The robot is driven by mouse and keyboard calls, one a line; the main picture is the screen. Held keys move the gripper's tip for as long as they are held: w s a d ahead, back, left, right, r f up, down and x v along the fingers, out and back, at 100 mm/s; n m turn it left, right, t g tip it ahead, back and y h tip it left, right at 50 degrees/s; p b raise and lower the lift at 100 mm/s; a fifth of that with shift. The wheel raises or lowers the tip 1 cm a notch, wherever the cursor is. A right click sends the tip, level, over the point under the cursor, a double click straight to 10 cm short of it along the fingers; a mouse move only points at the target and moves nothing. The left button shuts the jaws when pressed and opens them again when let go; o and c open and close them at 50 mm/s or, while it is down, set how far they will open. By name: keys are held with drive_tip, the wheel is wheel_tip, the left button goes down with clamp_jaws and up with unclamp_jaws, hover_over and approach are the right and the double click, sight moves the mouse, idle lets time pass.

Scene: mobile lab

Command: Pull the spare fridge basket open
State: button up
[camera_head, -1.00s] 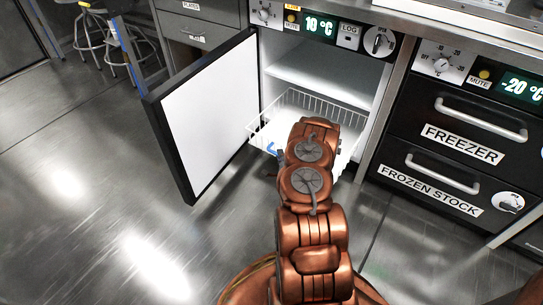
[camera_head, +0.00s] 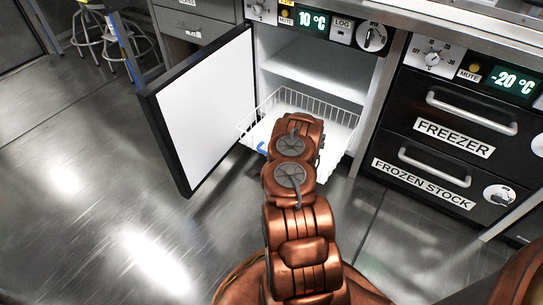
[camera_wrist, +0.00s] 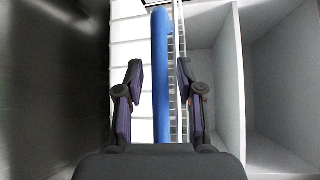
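The white wire fridge basket (camera_head: 338,108) sits below the shelf in the open fridge and sticks out past its front at the left. Its blue handle (camera_head: 262,147) shows only in part, as my arm covers the rest. In the wrist view the blue handle (camera_wrist: 160,90) is a long bar running between the two fingers of my gripper (camera_wrist: 160,82). The fingers stand apart, with a narrow gap visible on each side of the bar. The fingertips are hidden in the head view.
The fridge door (camera_head: 205,105) stands wide open at the left. A white shelf (camera_head: 315,73) is above the basket. Closed freezer drawers (camera_head: 455,140) with bar handles are at the right. The floor (camera_head: 90,200) at the left is clear.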

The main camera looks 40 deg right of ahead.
idle(0.3)
drive_tip(key=v, duration=1.2)
drive_tip(key=shift+w, duration=0.1)
idle(0.6)
